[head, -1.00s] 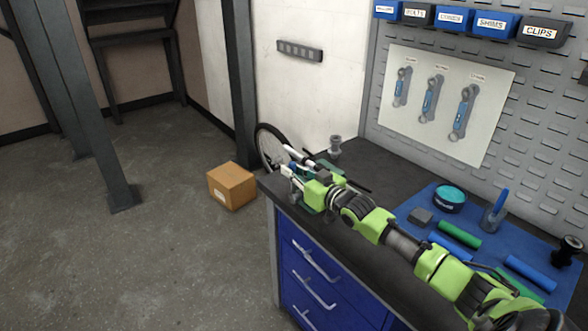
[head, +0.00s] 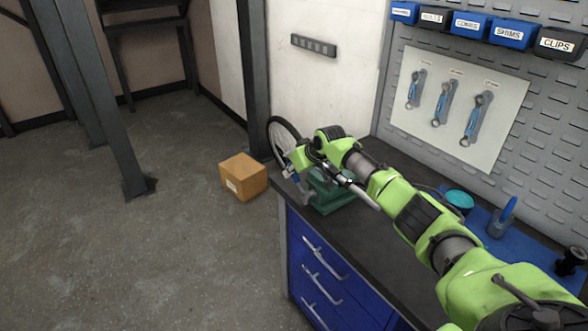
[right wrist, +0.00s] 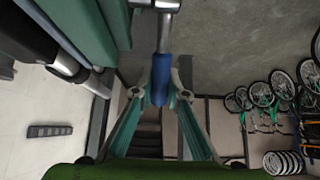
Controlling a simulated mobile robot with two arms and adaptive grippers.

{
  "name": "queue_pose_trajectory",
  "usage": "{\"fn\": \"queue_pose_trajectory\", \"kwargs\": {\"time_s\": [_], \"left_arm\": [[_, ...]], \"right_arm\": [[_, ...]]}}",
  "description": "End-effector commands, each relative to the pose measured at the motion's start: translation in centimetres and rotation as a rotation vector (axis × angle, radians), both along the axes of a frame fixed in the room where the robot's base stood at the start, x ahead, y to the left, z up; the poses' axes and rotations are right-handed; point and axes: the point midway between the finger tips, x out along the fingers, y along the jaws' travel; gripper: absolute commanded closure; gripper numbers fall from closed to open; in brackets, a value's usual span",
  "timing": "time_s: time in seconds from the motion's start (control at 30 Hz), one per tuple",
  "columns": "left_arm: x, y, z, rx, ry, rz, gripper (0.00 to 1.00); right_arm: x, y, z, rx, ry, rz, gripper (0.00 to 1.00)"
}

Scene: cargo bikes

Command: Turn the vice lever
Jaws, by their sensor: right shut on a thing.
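The green vice (head: 331,197) stands on the near left corner of the workbench, partly covered by my right arm. It fills the upper left of the right wrist view (right wrist: 92,28). The vice lever shows in the right wrist view as a metal rod with a blue grip (right wrist: 161,80). My right gripper (right wrist: 160,92) is shut on this blue grip, one finger on each side. In the head view my right gripper (head: 292,174) is at the left side of the vice, small and hard to make out. My left gripper is not in view.
The dark workbench (head: 350,238) has blue drawers below. A blue mat (head: 537,262) with a teal tin (head: 459,201) lies to the right. A pegboard (head: 548,130) stands behind. A cardboard box (head: 243,177) sits on the floor at left, near a bike wheel (head: 284,138).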

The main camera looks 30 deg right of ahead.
Motion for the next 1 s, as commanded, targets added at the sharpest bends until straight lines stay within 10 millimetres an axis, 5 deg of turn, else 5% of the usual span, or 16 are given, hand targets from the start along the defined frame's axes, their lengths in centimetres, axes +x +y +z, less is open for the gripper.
{"fn": "queue_pose_trajectory", "kwargs": {"time_s": [0.83, 0.87, 0.9, 1.0], "left_arm": [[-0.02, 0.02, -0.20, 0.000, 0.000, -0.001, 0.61], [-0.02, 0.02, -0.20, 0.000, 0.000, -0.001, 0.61], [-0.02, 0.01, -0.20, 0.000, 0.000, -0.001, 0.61], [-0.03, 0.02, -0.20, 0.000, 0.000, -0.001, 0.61]], "right_arm": [[-0.16, 0.00, -1.04, -0.010, 0.113, -0.001, 1.00], [-0.17, 0.00, -1.05, -0.010, 0.113, -0.001, 0.79], [-0.16, 0.00, -1.05, -0.010, 0.113, 0.000, 0.69], [-0.14, 0.00, -1.02, -0.010, 0.112, -0.001, 0.69]]}}
